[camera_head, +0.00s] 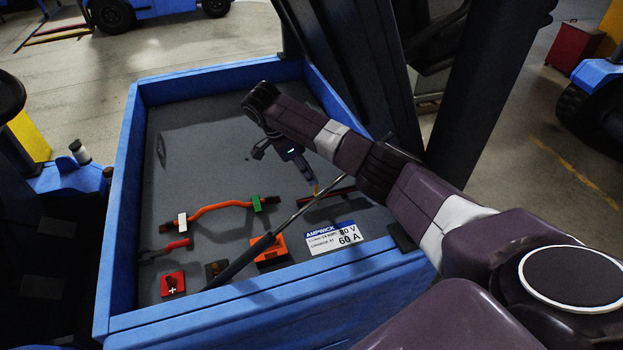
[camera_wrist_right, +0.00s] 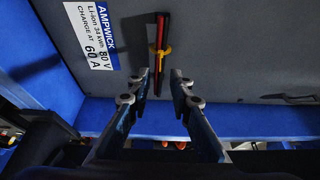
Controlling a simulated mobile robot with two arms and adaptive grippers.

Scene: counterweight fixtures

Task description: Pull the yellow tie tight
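The yellow tie (camera_wrist_right: 160,53) is looped around a red and black cable bundle (camera_wrist_right: 162,28), with a tail sticking out to one side. In the head view, a small yellow bit of the tie (camera_head: 315,187) shows at the bundle (camera_head: 330,193), largely hidden by the gripper. My right gripper (camera_wrist_right: 160,74) is open and empty. Its two fingers are spread on either side of the bundle's line, with the tie just beyond the fingertips in the wrist view. In the head view the right gripper (camera_head: 307,175) points down at the tie. My left gripper is not in view.
The blue tray (camera_head: 118,215) has raised walls around a grey floor. An orange cable (camera_head: 215,207), a red block (camera_head: 172,284), an orange block (camera_head: 271,250) and a white label (camera_head: 335,238) are in it. A dark strut (camera_head: 250,255) crosses its front.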

